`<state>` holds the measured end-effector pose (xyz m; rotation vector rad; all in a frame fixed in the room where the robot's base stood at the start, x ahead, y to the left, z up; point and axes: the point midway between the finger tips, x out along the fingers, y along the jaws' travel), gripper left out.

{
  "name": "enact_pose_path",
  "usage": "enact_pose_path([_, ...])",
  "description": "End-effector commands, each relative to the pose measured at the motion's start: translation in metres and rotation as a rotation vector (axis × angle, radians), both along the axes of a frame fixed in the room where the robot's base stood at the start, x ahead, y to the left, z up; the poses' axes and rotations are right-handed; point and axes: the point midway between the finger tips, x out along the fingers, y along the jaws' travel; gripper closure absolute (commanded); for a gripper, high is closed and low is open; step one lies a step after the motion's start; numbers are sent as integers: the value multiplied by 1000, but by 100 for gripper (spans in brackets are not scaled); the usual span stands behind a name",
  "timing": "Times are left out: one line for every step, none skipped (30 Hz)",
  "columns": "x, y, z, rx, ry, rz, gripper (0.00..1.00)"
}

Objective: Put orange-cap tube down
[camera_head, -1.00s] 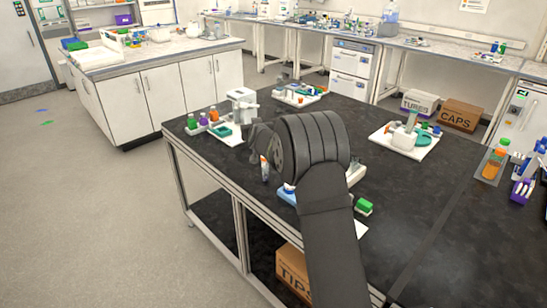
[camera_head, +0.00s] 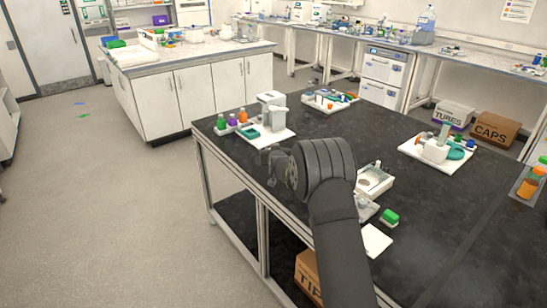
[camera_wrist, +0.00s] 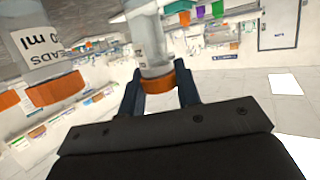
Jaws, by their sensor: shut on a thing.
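In the wrist view, my gripper (camera_wrist: 161,88) is shut on a tube. The tube has an orange cap (camera_wrist: 158,82) between the two fingers and a clear body (camera_wrist: 147,40) reaching to the top of the picture. In the head view, my gripper (camera_head: 270,167) is over the left part of the black bench (camera_head: 330,140); the tube cannot be made out there.
A labelled container with an orange band (camera_wrist: 40,92) is close at left in the wrist view. A tray with a white device (camera_head: 272,112) stands beyond my gripper.

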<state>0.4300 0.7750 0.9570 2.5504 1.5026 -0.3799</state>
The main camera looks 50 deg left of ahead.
Motion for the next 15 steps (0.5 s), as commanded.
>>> enact_pose_path([0,0,-10,-4,2,0,100])
enact_pose_path([0,0,-15,-3,1,0,100])
enact_pose_path([0,0,-20,-3,1,0,100])
enact_pose_path([0,0,-23,-3,1,0,100])
enact_pose_path([0,0,-24,-2,1,0,100])
enact_pose_path([0,0,-25,-1,0,0,100])
enact_pose_path([0,0,-24,-1,0,0,100])
enact_pose_path([0,0,-24,0,0,0,100])
enact_pose_path([0,0,-24,0,0,0,100])
enact_pose_path([0,0,-24,-1,0,0,100])
enact_pose_path([0,0,-24,-1,0,0,100])
enact_pose_path([0,0,-24,-1,0,0,100])
enact_pose_path([0,0,-25,-1,0,0,100])
enact_pose_path([0,0,-26,-1,0,0,100])
enact_pose_path([0,0,-27,-1,0,0,100])
